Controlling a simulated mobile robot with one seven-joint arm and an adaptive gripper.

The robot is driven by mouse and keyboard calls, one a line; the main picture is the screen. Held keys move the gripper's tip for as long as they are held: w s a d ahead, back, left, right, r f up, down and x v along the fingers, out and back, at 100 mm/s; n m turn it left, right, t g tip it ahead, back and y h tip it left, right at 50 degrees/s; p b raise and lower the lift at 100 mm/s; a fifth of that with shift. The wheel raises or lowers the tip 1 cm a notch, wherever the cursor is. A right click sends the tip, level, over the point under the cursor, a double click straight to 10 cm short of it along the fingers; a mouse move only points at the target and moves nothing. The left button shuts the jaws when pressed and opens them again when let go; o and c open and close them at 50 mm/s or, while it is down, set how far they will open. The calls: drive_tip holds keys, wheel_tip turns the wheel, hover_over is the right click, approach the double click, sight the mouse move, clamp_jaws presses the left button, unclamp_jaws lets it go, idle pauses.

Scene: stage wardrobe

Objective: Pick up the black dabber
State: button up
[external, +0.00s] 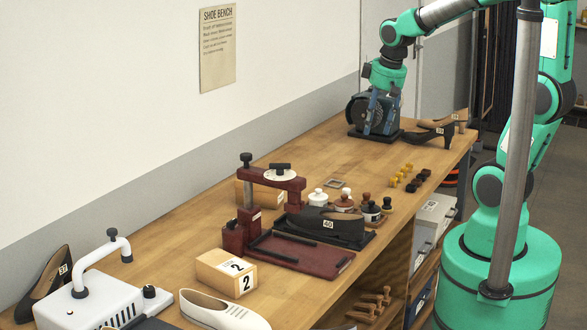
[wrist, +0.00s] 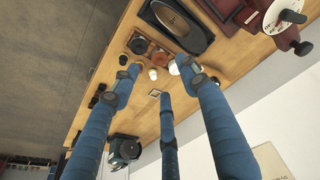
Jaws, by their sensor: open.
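My gripper (external: 381,112) is open, its blue fingers pointing down in front of a dark machine at the far end of the bench. In the wrist view the fingers of my gripper (wrist: 161,76) are spread, with nothing between them. Small pots and knobbed tools stand mid-bench, well apart from my gripper. A small dark knobbed piece (external: 387,204) at the right of this group may be the black dabber. Beside it stands a black pot with a white label (external: 371,213). In the wrist view the fingers partly cover this group, and I cannot tell the dabber apart.
A white lidded pot (external: 318,196), a black shoe marked 40 (external: 325,222) and a dark red press (external: 272,183) stand close by the group. Small yellow and black pieces (external: 408,176) lie between it and the machine (external: 357,112). Bare wood lies left of these pieces.

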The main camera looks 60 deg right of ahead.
drive_tip(key=w+d+f+m+g, duration=0.1)
drive_tip(key=w+d+f+g, duration=0.15)
drive_tip(key=d+f, duration=0.8)
drive_tip(key=m, duration=0.1)
hover_over(387, 198)
wheel_tip(387, 198, down, 9)
drive_tip(key=shift+s+y+p, duration=0.25)
drive_tip(key=shift+y+p, duration=0.15)
wheel_tip(387, 198, down, 8)
drive_tip(key=shift+f+b, duration=0.25)
drive_tip(key=shift+b, duration=0.4)
drive_tip(key=shift+f, duration=0.15)
drive_tip(key=shift+w+f+b, duration=0.2)
drive_tip(key=shift+f+b, duration=0.35)
drive_tip(key=shift+f, duration=1.9)
